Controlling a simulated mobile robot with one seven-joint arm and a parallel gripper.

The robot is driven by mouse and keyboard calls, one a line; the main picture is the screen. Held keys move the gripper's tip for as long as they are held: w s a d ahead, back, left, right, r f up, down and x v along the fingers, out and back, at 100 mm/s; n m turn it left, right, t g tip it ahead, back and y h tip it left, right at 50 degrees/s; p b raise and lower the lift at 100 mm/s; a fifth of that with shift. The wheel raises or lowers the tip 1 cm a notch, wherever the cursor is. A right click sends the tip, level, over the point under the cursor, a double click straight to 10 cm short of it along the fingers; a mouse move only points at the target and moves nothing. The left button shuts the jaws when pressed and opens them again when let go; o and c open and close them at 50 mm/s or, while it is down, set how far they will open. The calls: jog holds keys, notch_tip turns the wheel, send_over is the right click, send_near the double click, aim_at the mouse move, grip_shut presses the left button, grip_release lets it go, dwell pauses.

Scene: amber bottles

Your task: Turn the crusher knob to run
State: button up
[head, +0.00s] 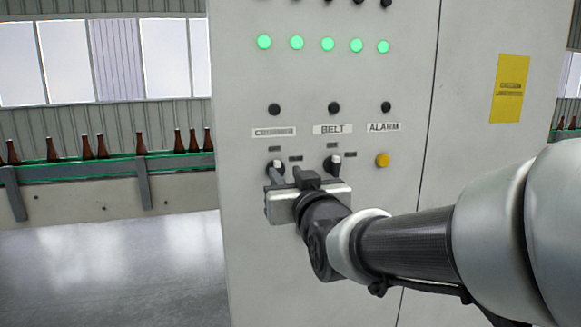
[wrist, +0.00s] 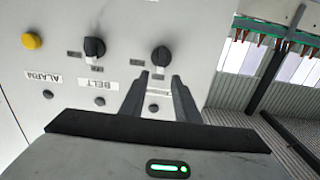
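The crusher knob (head: 275,167) is a dark rotary knob under the left label on the pale control cabinet (head: 250,230). In the wrist view, which is turned upside down, the knob (wrist: 161,58) stands just beyond and between my fingertips. My gripper (wrist: 161,77) is open, with a clear gap between its two dark fingers. In the head view my gripper (head: 291,177) is just below and right of the knob and partly covers it. I see no contact with the knob. Its exact pointing direction is hard to tell.
The BELT knob (head: 333,164) is close on the right, with the yellow ALARM button (head: 382,160) beyond it. Green lamps (head: 327,44) glow above. A conveyor with brown bottles (head: 140,143) runs at left. A yellow sign (head: 510,88) is on the cabinet's right side.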

aim_at(278, 165)
jog(key=x, duration=0.5)
jog(key=shift+w, duration=0.3)
grip_shut()
